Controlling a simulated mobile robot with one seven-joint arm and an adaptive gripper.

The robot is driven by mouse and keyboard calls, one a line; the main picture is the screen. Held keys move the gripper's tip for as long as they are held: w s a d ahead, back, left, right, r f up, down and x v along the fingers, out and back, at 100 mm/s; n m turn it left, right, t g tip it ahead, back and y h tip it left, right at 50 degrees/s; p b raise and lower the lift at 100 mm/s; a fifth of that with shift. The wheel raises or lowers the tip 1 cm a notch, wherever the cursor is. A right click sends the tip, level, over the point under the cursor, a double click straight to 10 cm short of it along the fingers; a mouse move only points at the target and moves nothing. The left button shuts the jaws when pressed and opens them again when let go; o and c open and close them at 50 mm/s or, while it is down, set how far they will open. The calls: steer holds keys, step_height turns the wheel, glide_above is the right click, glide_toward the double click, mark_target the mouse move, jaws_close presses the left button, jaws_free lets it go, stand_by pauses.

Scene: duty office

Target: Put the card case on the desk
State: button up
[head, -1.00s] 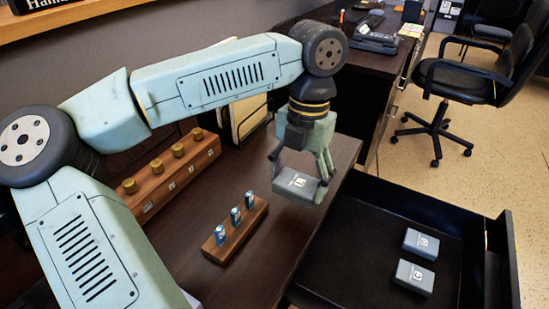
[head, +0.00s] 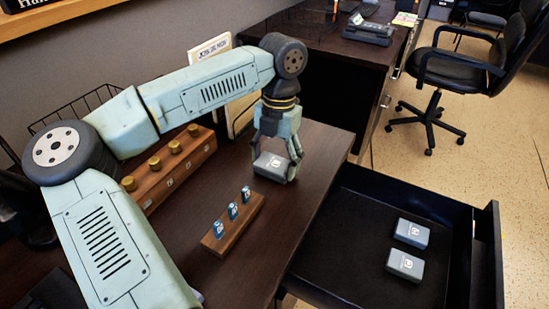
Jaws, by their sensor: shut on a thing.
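My gripper (head: 276,163) is shut on a grey card case (head: 270,166) with a white mark on its top. It holds the case near the right part of the dark wooden desk (head: 310,195), behind the small wooden block with batteries. Whether the case touches the desk top or hangs just above it, I cannot tell. Two similar grey cases, one farther back (head: 412,233) and one nearer (head: 405,264), lie in the open black drawer (head: 345,250) at the right.
A small wooden block (head: 233,228) holds three upright batteries on the desk. A longer wooden block (head: 175,178) with several brass knobs stands behind it.

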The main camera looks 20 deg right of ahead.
mark_target(277, 158)
steer(key=shift+c, duration=0.2)
steer(key=shift+f, duration=0.25)
steer(key=o, duration=1.2)
steer(key=shift+r, duration=0.1)
steer(key=shift+c, duration=0.2)
step_height(277, 158, up, 12)
steer(key=w+d, duration=0.1)
steer(key=shift+r, duration=0.15)
